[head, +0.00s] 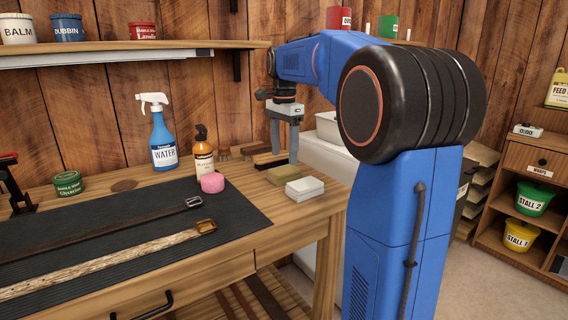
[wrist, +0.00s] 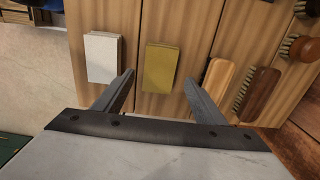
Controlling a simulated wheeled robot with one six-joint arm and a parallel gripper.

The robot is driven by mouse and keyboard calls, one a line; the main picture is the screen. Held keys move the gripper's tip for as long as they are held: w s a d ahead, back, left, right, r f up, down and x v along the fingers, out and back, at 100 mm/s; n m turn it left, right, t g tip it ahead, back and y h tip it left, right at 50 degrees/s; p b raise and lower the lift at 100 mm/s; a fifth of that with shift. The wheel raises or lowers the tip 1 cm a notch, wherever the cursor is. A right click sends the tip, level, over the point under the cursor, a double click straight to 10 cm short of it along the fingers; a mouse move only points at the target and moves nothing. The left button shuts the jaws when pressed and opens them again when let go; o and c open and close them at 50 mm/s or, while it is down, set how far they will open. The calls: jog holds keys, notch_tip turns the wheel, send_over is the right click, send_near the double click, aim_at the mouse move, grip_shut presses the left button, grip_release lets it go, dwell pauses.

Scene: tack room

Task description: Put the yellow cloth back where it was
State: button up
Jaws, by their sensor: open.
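The yellow cloth (head: 283,175) is a flat, folded, olive-yellow pad lying on the wooden bench top (head: 330,191), beside a folded white cloth (head: 304,189). In the wrist view the yellow cloth (wrist: 160,67) lies between the lines of my two fingers, with the white cloth (wrist: 102,57) to its left. My gripper (head: 284,157) points down above the bench, near the yellow cloth. In the wrist view my gripper (wrist: 159,78) is open and its fingers hold nothing.
Brushes (wrist: 257,95) lie to the right of the yellow cloth in the wrist view. A pink sponge (head: 212,183), an amber bottle (head: 204,158) and a blue spray bottle (head: 162,140) stand left of my gripper. A dark mat (head: 110,225) carries straps.

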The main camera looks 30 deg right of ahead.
aim_at(284, 170)
notch_tip(284, 170, up, 7)
jog(key=shift+f, duration=0.15)
jog(key=shift+s, duration=0.1)
dwell(0.6)
